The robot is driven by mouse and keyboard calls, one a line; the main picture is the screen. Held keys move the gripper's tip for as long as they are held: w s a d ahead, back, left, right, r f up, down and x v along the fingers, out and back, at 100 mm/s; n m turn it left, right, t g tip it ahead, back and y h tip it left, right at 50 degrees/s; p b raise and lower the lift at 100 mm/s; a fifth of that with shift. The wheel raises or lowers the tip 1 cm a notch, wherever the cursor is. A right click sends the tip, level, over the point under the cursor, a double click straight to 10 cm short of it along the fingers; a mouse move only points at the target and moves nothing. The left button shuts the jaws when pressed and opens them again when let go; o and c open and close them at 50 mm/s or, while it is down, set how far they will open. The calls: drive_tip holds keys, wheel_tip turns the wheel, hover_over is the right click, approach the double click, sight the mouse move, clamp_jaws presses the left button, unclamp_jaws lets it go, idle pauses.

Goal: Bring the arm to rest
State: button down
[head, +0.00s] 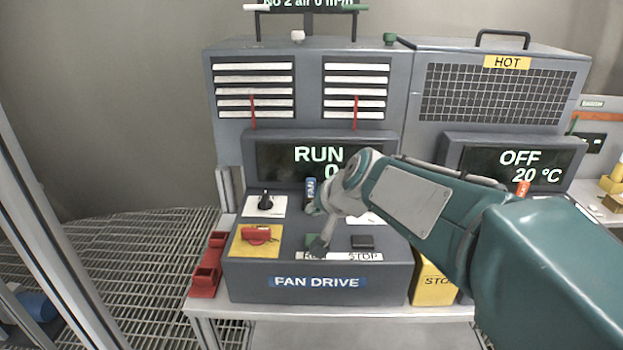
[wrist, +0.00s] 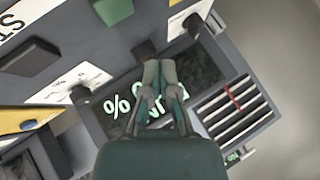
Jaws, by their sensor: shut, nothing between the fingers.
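My teal arm reaches in from the lower right and hides part of the console. The fan display (head: 318,154) reads RUN, its figures partly covered.
A dark STOP button (head: 362,242) sits right of the green one. A red rotary handle (head: 257,235) on a yellow plate and a black knob (head: 265,202) stand left. A heater unit (head: 500,90) marked HOT reads OFF, 20 °C. Grating floor lies open at left.

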drive_tip(key=s+d+f+h, duration=0.1)
drive_tip(key=s+d, duration=0.3)
drive_tip(key=s, duration=0.4)
drive_tip(key=s+d+f+n+g+h, duration=0.1)
drive_tip(key=s+d+f+h, duration=0.1)
drive_tip(key=s+d, duration=0.3)
drive_tip(key=s+d+f+n+g+h, duration=0.1)
drive_tip(key=s+d, duration=0.4)
drive_tip(key=s, duration=0.7)
drive_tip(key=shift+d+f+h, duration=0.15)
drive_tip(key=shift+f+h, duration=0.4)
drive_tip(key=shift+h, duration=0.05)
drive_tip(key=shift+w, duration=0.1)
